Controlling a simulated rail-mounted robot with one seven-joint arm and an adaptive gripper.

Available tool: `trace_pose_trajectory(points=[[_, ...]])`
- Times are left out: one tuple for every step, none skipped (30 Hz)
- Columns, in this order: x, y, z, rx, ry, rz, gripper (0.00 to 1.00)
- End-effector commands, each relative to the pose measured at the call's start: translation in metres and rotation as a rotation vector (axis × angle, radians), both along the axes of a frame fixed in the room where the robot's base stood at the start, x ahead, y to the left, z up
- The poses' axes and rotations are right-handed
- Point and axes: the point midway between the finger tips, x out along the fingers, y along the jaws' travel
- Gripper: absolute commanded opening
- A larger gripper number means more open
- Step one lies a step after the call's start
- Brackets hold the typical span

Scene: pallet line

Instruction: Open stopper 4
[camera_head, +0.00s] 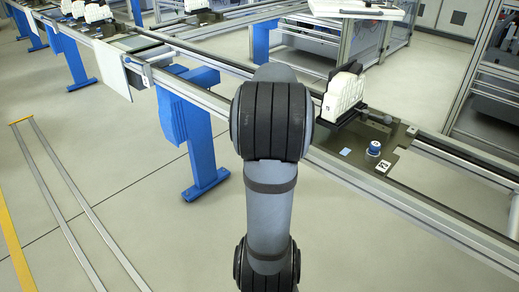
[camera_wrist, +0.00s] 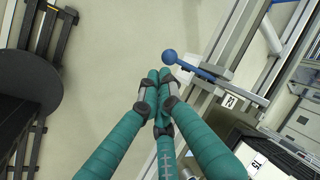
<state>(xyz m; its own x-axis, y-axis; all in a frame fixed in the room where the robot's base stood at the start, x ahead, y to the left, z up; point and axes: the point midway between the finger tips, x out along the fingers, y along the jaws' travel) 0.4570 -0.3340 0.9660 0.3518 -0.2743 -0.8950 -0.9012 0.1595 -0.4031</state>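A lever with a blue ball knob (camera_wrist: 170,57) sticks out from the side of the rail in the wrist view; its blue arm runs right to a bracket. No number 4 is legible, so I cannot tell for sure that it is stopper 4. My gripper (camera_wrist: 157,88) has three teal fingers with their tips drawn together, with nothing seen between them. In the picture the tips are just below and left of the knob, apart from it. In the head view my arm hides the gripper and this lever.
The conveyor rail (camera_head: 410,205) runs diagonally behind my arm. A dark pallet (camera_head: 400,136) on it carries a white part (camera_head: 343,93) and a blue round knob (camera_head: 376,147). Blue legs (camera_head: 190,135) support the line. Open floor (camera_head: 130,185) lies at the front left.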

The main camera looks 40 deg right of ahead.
Motion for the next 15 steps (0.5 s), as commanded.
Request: trace_pose_trajectory(points=[[-0.004, 0.013, 0.004, -0.004, -0.003, 0.004, 0.00], [-0.008, 0.019, 0.007, -0.005, -0.004, 0.004, 0.00], [-0.011, 0.028, 0.012, -0.004, -0.005, 0.003, 0.00], [-0.014, 0.034, 0.014, -0.005, -0.004, 0.004, 0.00], [-0.017, 0.040, 0.017, -0.005, -0.004, 0.004, 0.00], [-0.021, 0.048, 0.022, -0.004, -0.005, 0.003, 0.00], [-0.024, 0.054, 0.025, -0.004, -0.004, 0.003, 0.00], [-0.027, 0.061, 0.028, -0.004, -0.005, 0.003, 0.00], [-0.029, 0.062, 0.031, 0.001, 0.002, 0.000, 0.00], [-0.029, 0.064, 0.032, 0.003, 0.002, -0.001, 0.00], [-0.030, 0.065, 0.033, 0.004, 0.002, 0.000, 0.00], [-0.031, 0.067, 0.034, 0.005, 0.003, 0.000, 0.00], [-0.032, 0.069, 0.034, 0.005, 0.003, 0.001, 0.00], [-0.032, 0.070, 0.035, 0.004, 0.002, 0.000, 0.00], [-0.033, 0.072, 0.036, 0.003, 0.003, 0.002, 0.00]])
